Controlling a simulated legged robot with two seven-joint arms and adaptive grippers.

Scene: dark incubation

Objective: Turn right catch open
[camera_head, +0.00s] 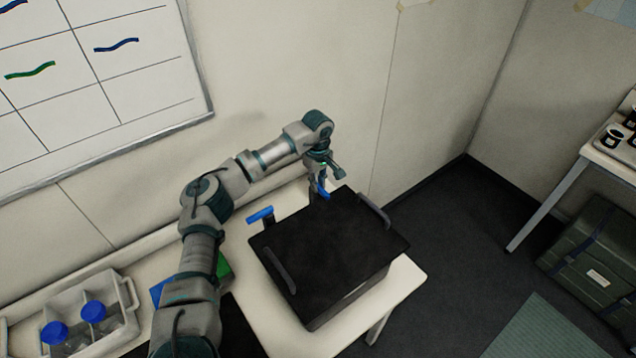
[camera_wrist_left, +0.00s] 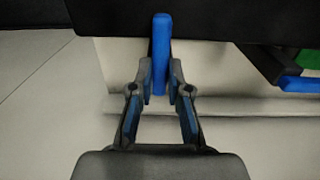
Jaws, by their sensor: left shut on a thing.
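A black box (camera_head: 325,245) with a flat lid stands on the white table. Two blue catches sit along its far side. The right catch (camera_head: 322,188) is in the fingers of my left gripper (camera_head: 325,178), partly hidden by them. In the left wrist view the right catch (camera_wrist_left: 161,45) stands upright in the picture, between the two fingertips of the left gripper (camera_wrist_left: 160,82), which is shut on it. The left catch (camera_head: 260,215) is free and points out to the left; it also shows in the left wrist view (camera_wrist_left: 302,84). My right gripper is not in view.
Dark handles (camera_head: 281,270) run along the lid's sides. A white rack (camera_head: 75,305) with blue-capped bottles and a green-and-blue thing (camera_head: 223,268) are left of the box. The wall (camera_head: 350,90) is close behind. Open floor (camera_head: 455,230) lies to the right.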

